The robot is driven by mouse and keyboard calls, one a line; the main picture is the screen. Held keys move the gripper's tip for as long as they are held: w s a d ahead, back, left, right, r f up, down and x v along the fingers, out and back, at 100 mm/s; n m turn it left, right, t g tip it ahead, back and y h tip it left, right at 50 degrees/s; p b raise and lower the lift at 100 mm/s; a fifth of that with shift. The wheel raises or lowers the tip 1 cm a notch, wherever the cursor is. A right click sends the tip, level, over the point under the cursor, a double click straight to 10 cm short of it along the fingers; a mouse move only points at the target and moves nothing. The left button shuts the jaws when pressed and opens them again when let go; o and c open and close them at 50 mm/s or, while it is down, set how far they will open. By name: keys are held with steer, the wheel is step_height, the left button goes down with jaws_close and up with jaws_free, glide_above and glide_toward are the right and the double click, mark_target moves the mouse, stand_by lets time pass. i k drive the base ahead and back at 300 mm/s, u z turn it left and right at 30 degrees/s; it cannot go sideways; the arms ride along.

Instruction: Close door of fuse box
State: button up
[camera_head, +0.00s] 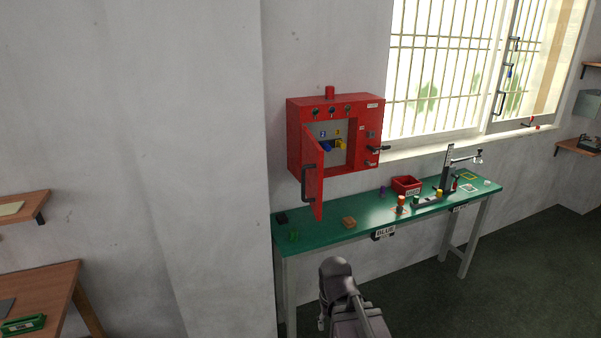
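The red fuse box (371,118) is mounted on the wall above the green table. Its red door (313,180) is hinged at the left of the opening and stands open, swung out toward me. A black handle (305,184) is on the door. Inside the box, blue and yellow parts (341,145) show in the opening. Part of my grey arm shows at the bottom centre, in front of the table and below the box, apart from the door. I cannot make out my gripper's fingers.
The green table (333,228) stands under the box and the window. A wooden desk (45,290) is at lower left. Floor at right is clear.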

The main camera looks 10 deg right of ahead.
mark_target(313, 153)
steer(key=z, duration=0.2)
steer(key=i, duration=0.95)
steer(key=z, duration=0.95)
steer(key=k, duration=0.25)
steer(key=z, duration=0.25)
